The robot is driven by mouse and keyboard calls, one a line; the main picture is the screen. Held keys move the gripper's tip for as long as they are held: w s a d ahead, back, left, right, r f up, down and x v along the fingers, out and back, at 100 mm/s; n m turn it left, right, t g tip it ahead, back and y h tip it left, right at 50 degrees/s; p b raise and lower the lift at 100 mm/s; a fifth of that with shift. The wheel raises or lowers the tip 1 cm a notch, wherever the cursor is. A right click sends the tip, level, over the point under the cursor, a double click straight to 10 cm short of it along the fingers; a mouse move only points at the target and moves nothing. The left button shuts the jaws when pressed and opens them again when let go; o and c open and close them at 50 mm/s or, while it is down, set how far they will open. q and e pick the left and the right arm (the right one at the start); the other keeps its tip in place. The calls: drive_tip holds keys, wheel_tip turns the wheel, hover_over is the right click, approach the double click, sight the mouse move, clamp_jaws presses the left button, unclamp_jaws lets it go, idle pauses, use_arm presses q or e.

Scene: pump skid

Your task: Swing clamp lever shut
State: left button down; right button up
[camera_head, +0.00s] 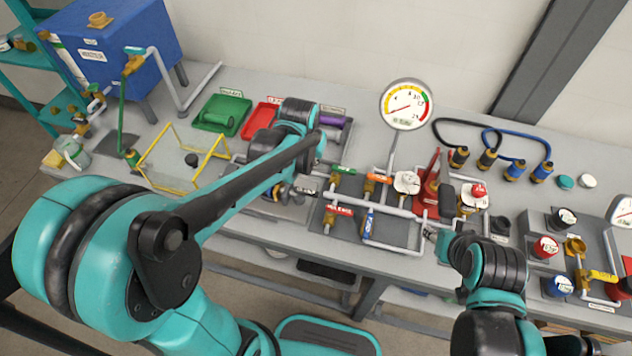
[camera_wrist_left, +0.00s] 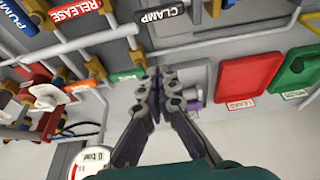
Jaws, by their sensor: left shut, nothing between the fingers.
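The clamp lever (camera_wrist_left: 160,14) is a black handle with a white CLAMP label, at the top of the left wrist view. I see no contact with the lever. In the head view the left gripper is mostly hidden behind my forearm. My right gripper (camera_head: 433,233) is beside the pipework at the bench's front; its fingers are too small to read.
A red RELEASE lever (camera_wrist_left: 76,11) and a blue PUMP lever (camera_wrist_left: 18,18) sit beside the clamp lever. Green (camera_wrist_left: 128,75) and orange (camera_wrist_left: 82,86) valve handles stand near the left gripper. A dial gauge (camera_head: 406,103), a red tray (camera_head: 262,117) and a green tray (camera_head: 220,115) lie behind.

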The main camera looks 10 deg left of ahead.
sight(307, 193)
use_arm(q)
drive_tip(key=b+x, duration=0.3)
drive_tip(key=x, duration=0.6)
drive_tip(key=shift+w+a+f, duration=0.1)
drive_tip(key=shift+f, duration=0.2)
drive_tip(key=s+b, duration=0.1)
drive_tip(key=s, duration=0.2)
drive_tip(key=shift+s+f, duration=0.15)
drive_tip(key=shift+s, duration=0.3)
